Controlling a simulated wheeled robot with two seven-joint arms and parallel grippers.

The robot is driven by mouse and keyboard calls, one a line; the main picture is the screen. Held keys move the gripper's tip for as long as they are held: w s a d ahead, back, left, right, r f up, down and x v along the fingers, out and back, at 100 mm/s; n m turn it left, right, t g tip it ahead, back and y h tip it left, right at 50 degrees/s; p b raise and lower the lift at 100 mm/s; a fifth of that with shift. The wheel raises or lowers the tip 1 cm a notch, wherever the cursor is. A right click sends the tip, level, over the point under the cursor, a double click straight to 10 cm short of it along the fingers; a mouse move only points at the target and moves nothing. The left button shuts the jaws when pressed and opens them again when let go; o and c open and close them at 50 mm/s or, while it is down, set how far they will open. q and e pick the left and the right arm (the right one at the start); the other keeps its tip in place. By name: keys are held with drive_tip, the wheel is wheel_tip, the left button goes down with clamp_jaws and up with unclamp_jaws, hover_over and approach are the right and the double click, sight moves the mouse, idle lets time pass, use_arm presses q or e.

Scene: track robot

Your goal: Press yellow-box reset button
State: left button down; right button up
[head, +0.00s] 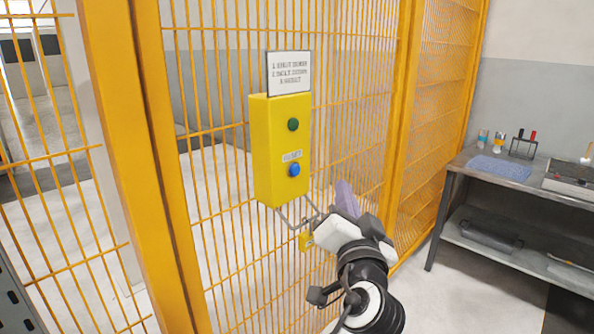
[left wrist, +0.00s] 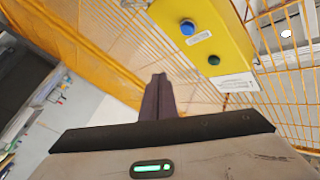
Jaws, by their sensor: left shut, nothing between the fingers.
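A yellow box (head: 279,150) hangs on the orange mesh fence, with a green button (head: 293,124) above and a blue button (head: 294,170) below. A small label (head: 291,156) sits just above the blue button; its text is too small to read surely. In the left wrist view the yellow box (left wrist: 212,38) appears turned over, with the blue button (left wrist: 187,27) and green button (left wrist: 213,60). My left gripper (head: 346,196) is shut and empty, below and to the right of the box, apart from both buttons. Its fingers (left wrist: 158,92) point toward the fence. My right gripper is not in view.
A white sign (head: 288,73) stands above the box. A yellow padlock (head: 306,241) and metal latch hang below it, close to my left gripper. A metal workbench (head: 530,180) with a blue cloth (head: 499,168) stands at right. Orange fence posts (head: 138,150) flank the box.

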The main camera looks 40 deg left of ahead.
sight(296, 170)
use_arm(q)
drive_tip(key=a+p, duration=0.2)
drive_tip(key=a, duration=0.6)
drive_tip(key=shift+w+a, duration=0.4)
drive_tip(key=shift+a, duration=0.1)
idle(1.9)
drive_tip(key=shift+a, duration=0.3)
drive_tip(key=shift+a, duration=0.5)
idle(0.6)
idle(0.3)
drive_tip(key=shift+d+b, duration=0.3)
drive_tip(key=shift+d, duration=0.6)
